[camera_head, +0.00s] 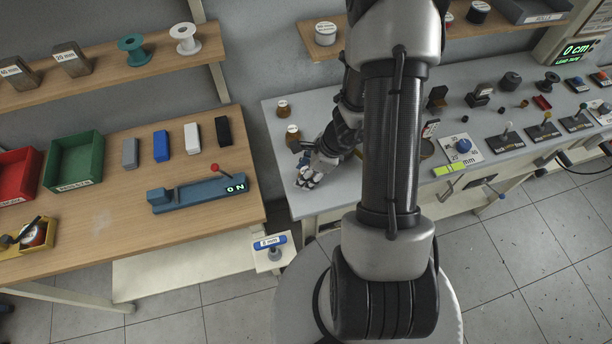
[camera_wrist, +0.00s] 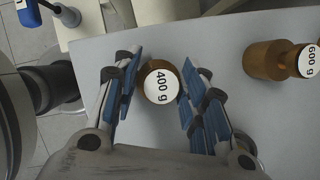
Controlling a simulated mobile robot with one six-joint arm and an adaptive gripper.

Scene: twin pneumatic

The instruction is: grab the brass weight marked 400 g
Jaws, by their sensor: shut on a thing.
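The brass weight marked 400 g (camera_wrist: 160,84) shows in the wrist view between the blue-padded fingers of my gripper (camera_wrist: 155,95). Its white label faces the camera, and its body stands on the grey bench top. My gripper is shut on this weight, with one finger on each side. In the head view my gripper (camera_head: 308,178) is low over the left end of the grey bench; the weight itself is hard to make out there. A second brass weight, marked 600 g (camera_wrist: 268,60), lies to the right in the wrist view, apart from the fingers.
Two brass weights (camera_head: 292,132) (camera_head: 283,108) stand behind my gripper on the grey bench (camera_head: 285,185). The wooden table (camera_head: 110,215) is left, across a gap.

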